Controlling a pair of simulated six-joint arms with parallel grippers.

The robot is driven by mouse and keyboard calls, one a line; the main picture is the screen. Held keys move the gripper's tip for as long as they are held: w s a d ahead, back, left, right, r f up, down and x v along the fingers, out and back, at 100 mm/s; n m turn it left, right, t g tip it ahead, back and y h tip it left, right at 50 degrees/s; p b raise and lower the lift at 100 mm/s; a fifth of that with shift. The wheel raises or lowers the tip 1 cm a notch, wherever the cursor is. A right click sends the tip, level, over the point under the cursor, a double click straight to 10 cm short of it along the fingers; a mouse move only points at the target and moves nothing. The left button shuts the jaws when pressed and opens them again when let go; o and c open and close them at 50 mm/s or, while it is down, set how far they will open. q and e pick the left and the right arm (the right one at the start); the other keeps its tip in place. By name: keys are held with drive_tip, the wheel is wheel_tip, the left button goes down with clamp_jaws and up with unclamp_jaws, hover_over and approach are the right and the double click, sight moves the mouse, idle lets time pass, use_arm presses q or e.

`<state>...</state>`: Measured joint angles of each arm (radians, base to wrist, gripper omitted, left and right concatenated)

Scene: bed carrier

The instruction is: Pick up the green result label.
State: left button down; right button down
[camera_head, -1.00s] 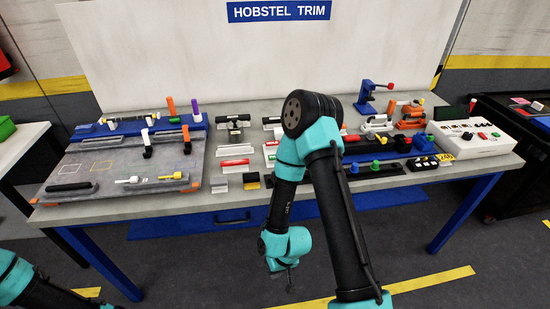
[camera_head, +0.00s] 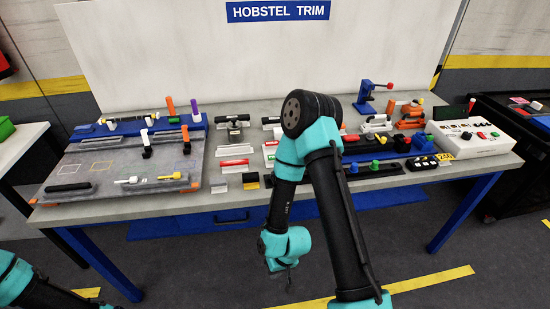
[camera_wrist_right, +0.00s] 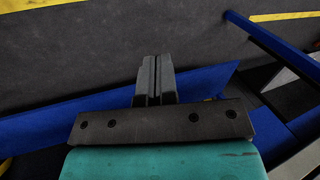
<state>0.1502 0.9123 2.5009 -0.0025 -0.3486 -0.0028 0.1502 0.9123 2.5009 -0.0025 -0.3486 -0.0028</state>
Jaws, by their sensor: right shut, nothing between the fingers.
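A small green strip (camera_head: 271,157), which looks like the green result label, sits on the table just left of my right arm. The arm hides part of it. A red strip (camera_head: 234,162) on a white holder lies to its left. My right gripper (camera_head: 290,285) hangs low in front of the table, below its top and well away from the label. In the right wrist view its fingers (camera_wrist_right: 154,78) are shut together with nothing between them, over dark floor. Only a piece of my left arm shows at the lower left, with its gripper out of frame.
A grey board (camera_head: 120,172) with tools stands at the left of the table (camera_head: 220,205). A white control box (camera_head: 480,142), a blue press (camera_head: 366,100) and several small parts crowd the right side. The floor before the table is clear.

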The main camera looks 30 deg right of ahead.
drive_tip(key=c, duration=1.9)
unclamp_jaws()
drive_tip(key=o, duration=1.2)
drive_tip(key=shift+w, duration=0.1)
